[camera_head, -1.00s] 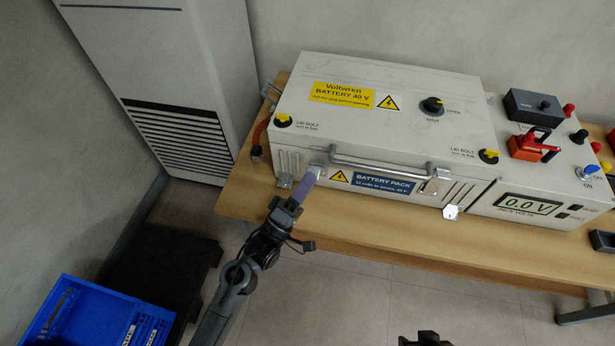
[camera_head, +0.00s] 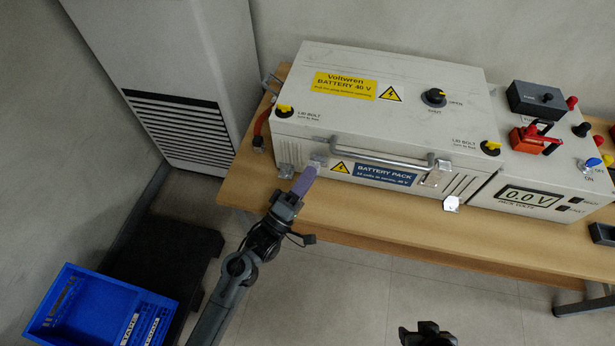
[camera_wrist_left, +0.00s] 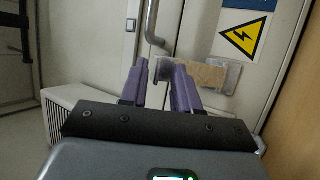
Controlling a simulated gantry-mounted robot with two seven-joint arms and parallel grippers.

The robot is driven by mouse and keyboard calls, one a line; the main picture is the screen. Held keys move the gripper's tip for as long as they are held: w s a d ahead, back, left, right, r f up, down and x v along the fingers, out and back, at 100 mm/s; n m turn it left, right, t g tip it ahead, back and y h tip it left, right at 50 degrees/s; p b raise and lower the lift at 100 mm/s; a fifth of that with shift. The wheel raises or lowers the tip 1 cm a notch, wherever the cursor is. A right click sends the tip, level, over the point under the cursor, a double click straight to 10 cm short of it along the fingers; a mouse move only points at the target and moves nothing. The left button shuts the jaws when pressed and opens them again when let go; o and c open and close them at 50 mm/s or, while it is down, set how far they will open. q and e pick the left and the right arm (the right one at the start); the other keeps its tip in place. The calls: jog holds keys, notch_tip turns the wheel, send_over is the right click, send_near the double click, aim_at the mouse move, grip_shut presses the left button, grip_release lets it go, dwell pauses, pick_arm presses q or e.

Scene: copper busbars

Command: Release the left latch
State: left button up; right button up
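The white battery box (camera_head: 370,95) stands on the wooden bench with its lid down. The left latch (camera_head: 318,159) is a small metal piece at the left of its front, beside the handle (camera_head: 385,157). My left gripper (camera_head: 304,181) has its purple fingers at this latch and partly hides it. In the left wrist view the fingers (camera_wrist_left: 158,88) stand apart, with a small grey part between their tips; contact is unclear. A tan and grey latch plate (camera_wrist_left: 210,75) lies just beyond them. My right gripper (camera_head: 428,335) shows only partly at the bottom edge; its fingers are unclear.
A meter unit (camera_head: 528,197) reading 0.0 V adjoins the box. Yellow-marked lid bolts (camera_head: 284,111) sit at the lid's front corners. A blue crate (camera_head: 95,310) is at lower left.

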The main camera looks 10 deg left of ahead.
pick_arm(q)
jog(key=p+v, duration=0.3)
jog(key=v, duration=0.8)
